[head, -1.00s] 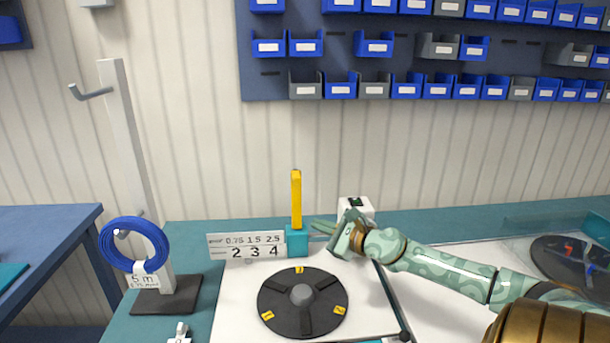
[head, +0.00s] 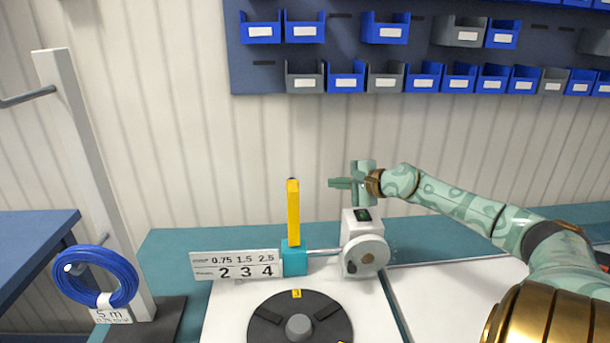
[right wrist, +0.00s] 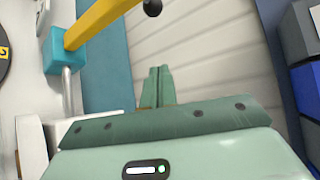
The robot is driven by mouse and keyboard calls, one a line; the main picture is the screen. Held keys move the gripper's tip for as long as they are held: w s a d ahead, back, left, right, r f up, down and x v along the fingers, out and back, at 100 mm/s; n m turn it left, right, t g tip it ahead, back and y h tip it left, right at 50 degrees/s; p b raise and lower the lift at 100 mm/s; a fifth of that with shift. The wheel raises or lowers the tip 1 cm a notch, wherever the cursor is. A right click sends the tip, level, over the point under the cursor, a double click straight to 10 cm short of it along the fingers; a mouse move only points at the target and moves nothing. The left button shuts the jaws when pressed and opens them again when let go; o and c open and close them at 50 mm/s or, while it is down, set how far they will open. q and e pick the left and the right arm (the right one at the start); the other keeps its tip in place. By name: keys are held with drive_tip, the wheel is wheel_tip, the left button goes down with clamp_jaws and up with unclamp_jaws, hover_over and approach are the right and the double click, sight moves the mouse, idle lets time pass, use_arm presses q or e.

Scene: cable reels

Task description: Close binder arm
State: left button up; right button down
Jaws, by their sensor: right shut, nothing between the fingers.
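The yellow binder arm (head: 293,211) stands upright on its teal block (head: 294,258), beside the number plate. In the right wrist view the yellow arm (right wrist: 100,20) slants across the upper left above the teal block (right wrist: 64,50). My right gripper (head: 334,183) is shut and empty, to the right of the yellow arm's top and apart from it, above the white counter unit. Its closed fingers also show in the right wrist view (right wrist: 155,86). My left gripper is not in view.
A white unit with a round dial (head: 366,257) joins the teal block by a metal rod. A black reel disc (head: 300,322) lies in front. A plate with numbers (head: 236,266) stands left. A blue cable coil (head: 95,277) hangs on a stand. Blue bins (head: 346,77) line the wall.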

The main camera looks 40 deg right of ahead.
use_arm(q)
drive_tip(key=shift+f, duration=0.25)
use_arm(e)
drive_tip(key=w+a+f, duration=0.1)
drive_tip(key=w+a, duration=0.3)
drive_tip(key=w, duration=0.4)
drive_tip(key=shift+w+a+f, duration=0.15)
drive_tip(key=shift+w+f, duration=0.05)
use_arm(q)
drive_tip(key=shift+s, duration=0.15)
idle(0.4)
